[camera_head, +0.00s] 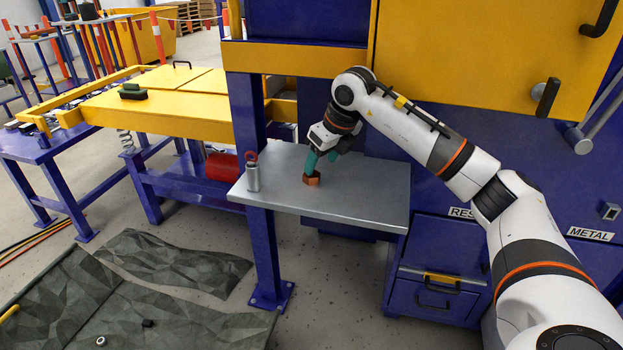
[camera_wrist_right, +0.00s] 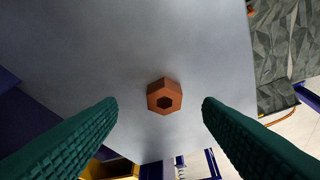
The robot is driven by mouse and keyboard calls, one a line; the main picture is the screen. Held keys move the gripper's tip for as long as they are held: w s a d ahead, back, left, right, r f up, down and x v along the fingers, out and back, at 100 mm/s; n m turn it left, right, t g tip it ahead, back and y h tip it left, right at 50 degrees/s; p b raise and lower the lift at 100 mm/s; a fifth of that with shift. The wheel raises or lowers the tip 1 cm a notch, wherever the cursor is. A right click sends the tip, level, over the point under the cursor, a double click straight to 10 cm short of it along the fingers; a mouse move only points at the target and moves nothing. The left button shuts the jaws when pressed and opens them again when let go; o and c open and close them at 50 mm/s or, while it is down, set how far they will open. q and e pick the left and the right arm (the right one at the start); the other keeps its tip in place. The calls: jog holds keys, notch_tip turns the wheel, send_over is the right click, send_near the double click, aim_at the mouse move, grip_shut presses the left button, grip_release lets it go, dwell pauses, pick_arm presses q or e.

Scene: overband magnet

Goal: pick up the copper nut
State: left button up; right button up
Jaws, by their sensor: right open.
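The copper nut (camera_head: 312,179) is a small orange-brown hexagonal piece with a hole, resting on the grey metal table top. In the right wrist view the copper nut (camera_wrist_right: 164,96) lies between the two green fingers, with clear gaps on both sides. My right gripper (camera_head: 312,170) is open, pointing down at the nut from above. In the right wrist view its fingertips (camera_wrist_right: 160,108) stand apart and nothing is held. My left gripper is not in view.
The grey table top (camera_head: 372,190) is otherwise mostly clear. A blue and yellow cabinet (camera_head: 440,120) rises behind it. A red cylinder (camera_head: 222,167) sits lower left of the table.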

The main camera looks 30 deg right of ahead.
aim_at(315, 176)
jog(key=x, duration=0.2)
jog(key=b+x, duration=0.1)
jog(key=x, duration=0.1)
jog(key=shift+w+a+f, duration=0.25)
jog(key=shift+w+f, duration=0.05)
jog(key=shift+r, duration=0.1)
jog(key=c, duration=1.2)
jog(key=shift+r, duration=0.15)
